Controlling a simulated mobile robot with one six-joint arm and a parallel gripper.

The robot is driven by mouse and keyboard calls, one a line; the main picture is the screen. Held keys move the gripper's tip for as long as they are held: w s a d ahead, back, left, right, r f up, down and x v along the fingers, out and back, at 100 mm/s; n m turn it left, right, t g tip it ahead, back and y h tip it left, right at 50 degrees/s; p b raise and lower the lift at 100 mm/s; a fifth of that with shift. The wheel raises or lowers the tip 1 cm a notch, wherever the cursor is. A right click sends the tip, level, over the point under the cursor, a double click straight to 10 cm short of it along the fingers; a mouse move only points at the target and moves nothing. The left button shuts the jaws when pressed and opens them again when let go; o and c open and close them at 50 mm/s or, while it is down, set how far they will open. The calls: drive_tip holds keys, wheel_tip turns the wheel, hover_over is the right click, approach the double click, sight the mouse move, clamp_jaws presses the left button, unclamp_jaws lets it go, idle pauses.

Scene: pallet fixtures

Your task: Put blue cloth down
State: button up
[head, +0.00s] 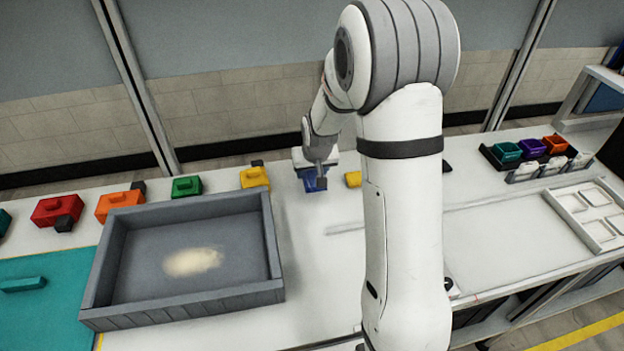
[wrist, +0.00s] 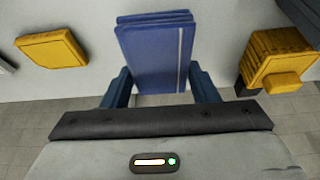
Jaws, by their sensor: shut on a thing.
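The blue cloth (wrist: 155,55) is a folded blue stack with a pale stripe near one edge, in the middle of the wrist view. My gripper (wrist: 155,85) is shut on it, with a dark finger at each side. In the head view the cloth (head: 312,181) shows as a small blue patch below my gripper (head: 316,172), over the white table behind the grey tray. I cannot tell whether the cloth touches the table.
A yellow block (head: 254,178) stands left of the cloth and another yellow piece (head: 353,179) right of it. A grey tray (head: 270,235) with a pale smear is at front left. Bins (head: 507,152) stand right.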

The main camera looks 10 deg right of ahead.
sight(312, 182)
wheel_tip(312, 182, down, 4)
drive_tip(key=shift+a, duration=0.15)
drive_tip(key=shift+s, duration=0.15)
drive_tip(key=shift+f, duration=0.25)
drive_tip(key=o, duration=0.5)
drive_tip(key=shift+r, duration=0.1)
drive_tip(key=o, duration=0.4)
drive_tip(key=shift+s, duration=0.1)
